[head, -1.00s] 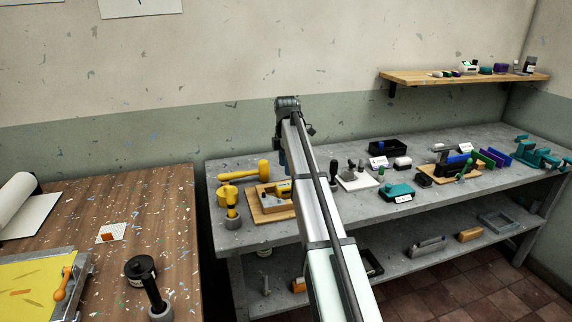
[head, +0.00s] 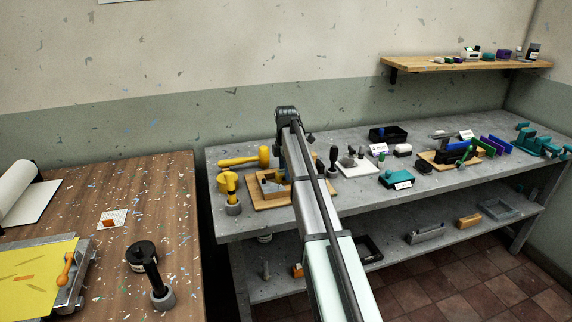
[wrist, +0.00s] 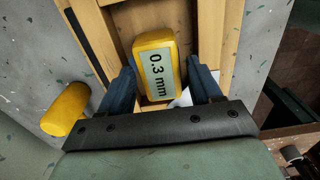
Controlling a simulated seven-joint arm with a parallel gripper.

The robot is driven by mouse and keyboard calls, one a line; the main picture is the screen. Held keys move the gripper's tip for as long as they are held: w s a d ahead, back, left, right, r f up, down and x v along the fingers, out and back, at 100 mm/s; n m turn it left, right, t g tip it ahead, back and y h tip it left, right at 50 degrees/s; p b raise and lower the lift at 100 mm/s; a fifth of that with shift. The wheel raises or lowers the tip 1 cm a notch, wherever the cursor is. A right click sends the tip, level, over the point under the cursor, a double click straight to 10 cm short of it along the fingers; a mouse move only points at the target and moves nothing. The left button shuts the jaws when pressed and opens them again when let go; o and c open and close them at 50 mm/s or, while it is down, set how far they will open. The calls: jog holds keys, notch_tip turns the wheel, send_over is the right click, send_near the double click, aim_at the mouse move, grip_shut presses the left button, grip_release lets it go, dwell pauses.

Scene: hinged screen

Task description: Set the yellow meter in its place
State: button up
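The yellow meter (wrist: 156,66), a rounded block with a pale "0.3 mm" label, shows in the wrist view, in or just above a recess of the wooden holder (wrist: 96,40). My gripper (wrist: 160,75) has its two blue fingers on either side of the meter, with narrow gaps that look open. In the head view the wooden holder (head: 262,201) lies at the left of the grey bench, and my arm hides much of it. Whether the meter rests fully on the recess floor is unclear.
A yellow mallet (head: 243,159) and a yellow-handled tool in a grey stand (head: 231,205) are close beside the holder. A white block with dark knobs (head: 356,166) and a teal device (head: 396,178) stand to the right. The bench front left is clear.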

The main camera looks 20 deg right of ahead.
jog(key=c, duration=0.9)
jog(key=shift+r, duration=2.05)
jog(key=s+d, duration=0.3)
jog(key=d, duration=0.6)
jog(key=s+d, duration=0.4)
jog(key=d, duration=0.5)
jog(key=s+d, duration=0.4)
jog(key=d, duration=0.6)
jog(key=shift+r, duration=0.3)
